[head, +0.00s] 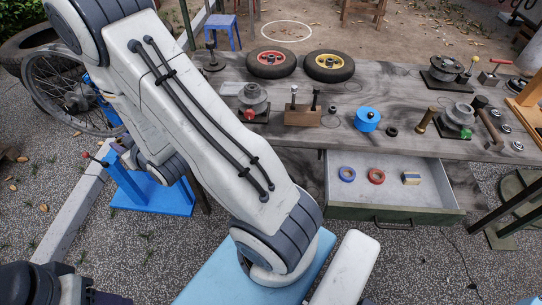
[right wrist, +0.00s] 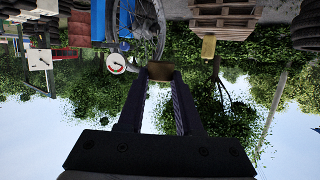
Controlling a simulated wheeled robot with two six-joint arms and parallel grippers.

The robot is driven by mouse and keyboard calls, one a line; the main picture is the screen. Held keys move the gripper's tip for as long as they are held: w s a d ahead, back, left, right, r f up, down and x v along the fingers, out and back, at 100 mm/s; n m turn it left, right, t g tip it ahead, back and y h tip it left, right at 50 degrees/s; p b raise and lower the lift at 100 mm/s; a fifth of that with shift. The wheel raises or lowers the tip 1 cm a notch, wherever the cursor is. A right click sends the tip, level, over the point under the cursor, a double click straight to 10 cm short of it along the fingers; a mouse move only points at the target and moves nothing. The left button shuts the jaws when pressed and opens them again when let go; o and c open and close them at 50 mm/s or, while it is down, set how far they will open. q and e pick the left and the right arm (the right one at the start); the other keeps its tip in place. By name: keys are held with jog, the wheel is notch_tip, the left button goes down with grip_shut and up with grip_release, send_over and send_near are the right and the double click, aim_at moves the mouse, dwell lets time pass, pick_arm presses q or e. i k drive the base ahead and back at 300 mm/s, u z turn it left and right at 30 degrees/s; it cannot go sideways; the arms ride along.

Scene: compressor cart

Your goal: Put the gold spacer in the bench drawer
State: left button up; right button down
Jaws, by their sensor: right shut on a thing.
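My right gripper (right wrist: 160,78) is shut on a small gold-brown piece, the gold spacer (right wrist: 161,70), held between the fingertips in the right wrist view. In the head view my large white arm crosses the left half, and the gripper's fingertips and the spacer cannot be made out there. The bench drawer (head: 438,190) is pulled open below the front of the grey bench, right of my arm. The spacer is outside it. My left gripper does not show.
The grey bench (head: 400,92) holds two wheels, a blue cylinder (head: 367,118) and several metal parts. A spoked wheel (head: 70,95) stands left.

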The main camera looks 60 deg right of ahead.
aim_at(348, 193)
jog(key=u, duration=1.05)
jog(key=k, duration=1.75)
jog(key=z, duration=1.9)
